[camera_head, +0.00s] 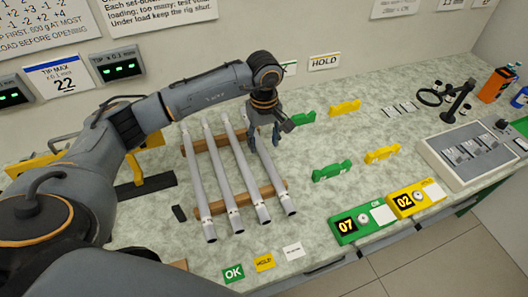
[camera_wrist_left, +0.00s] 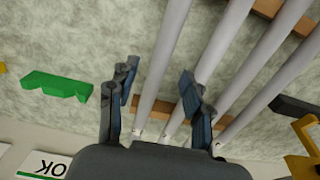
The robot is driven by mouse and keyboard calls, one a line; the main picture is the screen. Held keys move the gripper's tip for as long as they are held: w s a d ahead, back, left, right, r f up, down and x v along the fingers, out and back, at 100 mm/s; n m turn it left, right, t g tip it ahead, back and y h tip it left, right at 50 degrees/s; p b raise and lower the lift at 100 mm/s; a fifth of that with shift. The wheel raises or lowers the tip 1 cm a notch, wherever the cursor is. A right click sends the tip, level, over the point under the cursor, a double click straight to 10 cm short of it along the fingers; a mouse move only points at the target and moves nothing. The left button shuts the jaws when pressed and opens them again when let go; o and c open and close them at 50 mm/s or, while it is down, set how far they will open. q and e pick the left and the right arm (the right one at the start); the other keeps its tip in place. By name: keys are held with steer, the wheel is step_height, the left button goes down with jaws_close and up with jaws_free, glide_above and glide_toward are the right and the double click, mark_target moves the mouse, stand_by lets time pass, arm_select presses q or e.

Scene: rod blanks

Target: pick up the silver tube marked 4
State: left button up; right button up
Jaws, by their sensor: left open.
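Several silver tubes lie side by side across two wooden rails on the bench; the rightmost one (camera_head: 277,180) is nearest my left gripper. Small marks near the tubes' front ends are too small to read, so I cannot tell which is marked 4. My left gripper (camera_head: 264,138) is open, fingers down, over the rear part of the rightmost tube. In the left wrist view, my left gripper (camera_wrist_left: 157,75) has one tube (camera_wrist_left: 161,62) showing between its fingers; the right finger partly covers a neighbouring tube. Whether the fingers reach down beside the tube is unclear. My right gripper is not in view.
Wooden rails (camera_head: 273,189) support the tubes. Green (camera_head: 332,171) and yellow (camera_head: 382,153) holders stand to the right. A green box (camera_head: 346,231) and yellow box (camera_head: 403,209) with displays sit at the front edge. A grey tray (camera_head: 481,148) is at far right.

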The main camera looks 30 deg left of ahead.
mark_target(264, 152)
arm_select(q)
steer(key=shift+f+p, duration=0.4)
steer(key=shift+f, duration=1.55)
jaws_close()
